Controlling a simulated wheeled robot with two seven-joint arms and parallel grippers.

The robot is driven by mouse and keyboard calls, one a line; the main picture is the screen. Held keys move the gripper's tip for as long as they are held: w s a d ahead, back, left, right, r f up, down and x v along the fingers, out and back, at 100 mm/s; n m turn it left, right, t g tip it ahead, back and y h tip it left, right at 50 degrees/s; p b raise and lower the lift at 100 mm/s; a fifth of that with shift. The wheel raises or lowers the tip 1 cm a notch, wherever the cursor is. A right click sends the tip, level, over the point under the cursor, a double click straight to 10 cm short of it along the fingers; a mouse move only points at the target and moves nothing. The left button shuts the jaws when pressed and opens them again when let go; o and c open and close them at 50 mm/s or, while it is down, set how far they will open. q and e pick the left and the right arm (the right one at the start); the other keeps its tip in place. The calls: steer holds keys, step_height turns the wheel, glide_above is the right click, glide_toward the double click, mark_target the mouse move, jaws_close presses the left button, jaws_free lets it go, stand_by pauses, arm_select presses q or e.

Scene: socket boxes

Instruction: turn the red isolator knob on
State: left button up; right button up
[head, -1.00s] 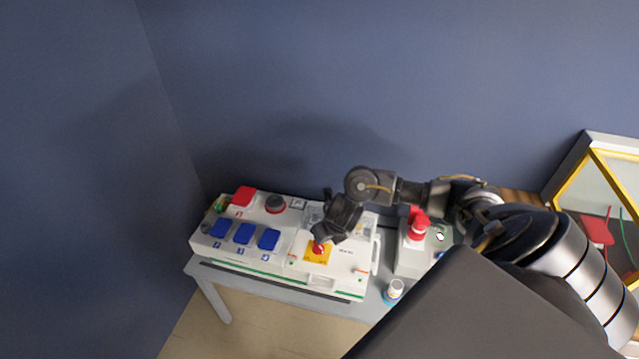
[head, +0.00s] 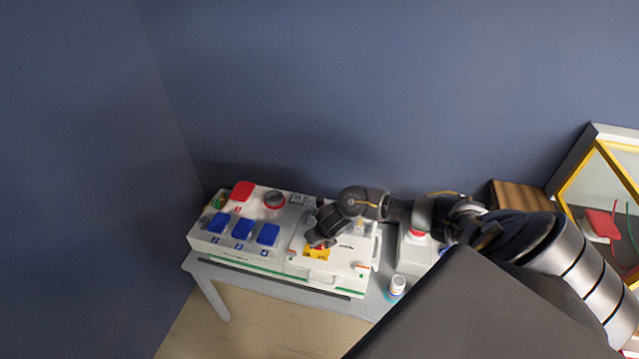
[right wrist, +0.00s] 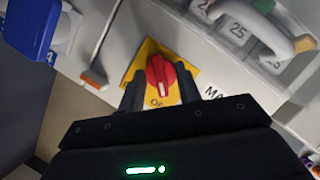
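The red isolator knob (right wrist: 161,77) sits on a yellow plate (right wrist: 148,54) on the white panel, with its grip near upright in the right wrist view. Lettering on the plate below it is partly hidden. My right gripper (right wrist: 161,88) is open, with one dark finger on each side of the knob's lower part. I cannot tell whether the fingers touch it. In the head view my right gripper (head: 319,239) covers most of the knob, and the yellow plate (head: 318,253) shows just below it. My left gripper is not in view.
The white socket box has blue covers (head: 243,229) and a red cover (head: 242,190) at left. A grey box with a red button (head: 417,235) and a small white bottle (head: 397,285) stand at right on the grey table (head: 370,307). A blue wall rises behind.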

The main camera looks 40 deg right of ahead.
steer(key=shift+c, duration=0.4)
jaws_close()
steer(key=m+p, duration=0.1)
steer(key=m+h+p, duration=0.1)
steer(key=m+p, duration=0.1)
steer(key=shift+a+r+m+g, duration=0.2)
steer(key=shift+m+g, duration=0.1)
steer(key=shift+g, duration=0.1)
steer(key=m+h+p, duration=0.1)
steer(key=m+p, duration=0.1)
steer(key=m+g+p, duration=0.1)
steer(key=m+p, duration=0.1)
steer(key=m, duration=0.1)
steer(key=shift+w+h, duration=0.1)
steer(key=shift+h, duration=0.3)
steer(key=m+g+p, duration=0.1)
steer(key=m, duration=0.1)
steer(key=m+p, duration=0.2)
steer(key=m, duration=0.1)
steer(key=shift+w+a+f+g+h, duration=0.1)
steer(key=shift+w+g+h, duration=0.05)
steer(key=shift+g+h, duration=0.25)
steer(key=shift+w+f+m+g+p, duration=0.1)
steer(key=shift+m+g+p, duration=0.55)
steer(key=shift+m, duration=1.55)
steer(key=shift+g, duration=0.25)
